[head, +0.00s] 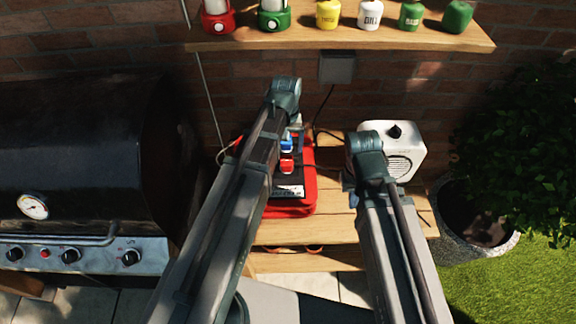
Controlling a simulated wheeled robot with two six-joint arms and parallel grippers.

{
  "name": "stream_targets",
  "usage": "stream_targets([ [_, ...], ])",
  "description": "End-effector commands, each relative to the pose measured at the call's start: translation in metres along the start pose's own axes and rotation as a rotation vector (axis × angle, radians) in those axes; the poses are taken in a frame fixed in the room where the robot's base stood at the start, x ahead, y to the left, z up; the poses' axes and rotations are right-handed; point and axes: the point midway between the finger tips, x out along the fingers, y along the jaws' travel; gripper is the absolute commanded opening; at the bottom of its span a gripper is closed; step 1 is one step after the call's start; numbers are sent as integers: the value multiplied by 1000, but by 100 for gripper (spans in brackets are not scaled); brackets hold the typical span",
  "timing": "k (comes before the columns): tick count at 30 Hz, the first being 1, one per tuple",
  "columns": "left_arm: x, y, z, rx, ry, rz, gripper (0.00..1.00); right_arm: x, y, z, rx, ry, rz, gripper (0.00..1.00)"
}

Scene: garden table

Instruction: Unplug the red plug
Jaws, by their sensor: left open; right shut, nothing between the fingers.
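The red plug (287,166) sits on a black socket block with a white label (290,191), in the middle of the head view. A blue plug (286,146) is just behind it on the same block. The block stands on a red base (308,205) on the wooden table. My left arm reaches up past the left side of the block and covers part of it. My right arm stands to the right, in front of a white radio-like box. The fingers of both grippers are hidden behind my own arms, so I cannot see them touching anything.
The white box (405,153) with a black knob stands right of the block. Dark cables run nearby. A wall shelf (340,40) with lanterns and tins is above. A black grill (80,150) is left, a potted bush (530,150) right. Bare table (330,230) shows in front.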

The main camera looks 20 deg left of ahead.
Motion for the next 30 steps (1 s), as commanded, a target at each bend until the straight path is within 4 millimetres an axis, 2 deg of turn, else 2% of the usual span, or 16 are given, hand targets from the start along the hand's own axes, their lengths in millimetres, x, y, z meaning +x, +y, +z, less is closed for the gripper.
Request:
stream_targets([
  [16,74,0,0,1,0,0,90,73,-7,-4,0,0,0,0],
  [21,83,0,0,1,0,0,90,82,-8,-5,0,0,0,0],
  [30,82,0,0,1,0,0,90,81,-8,-5,0,0,0,0],
])
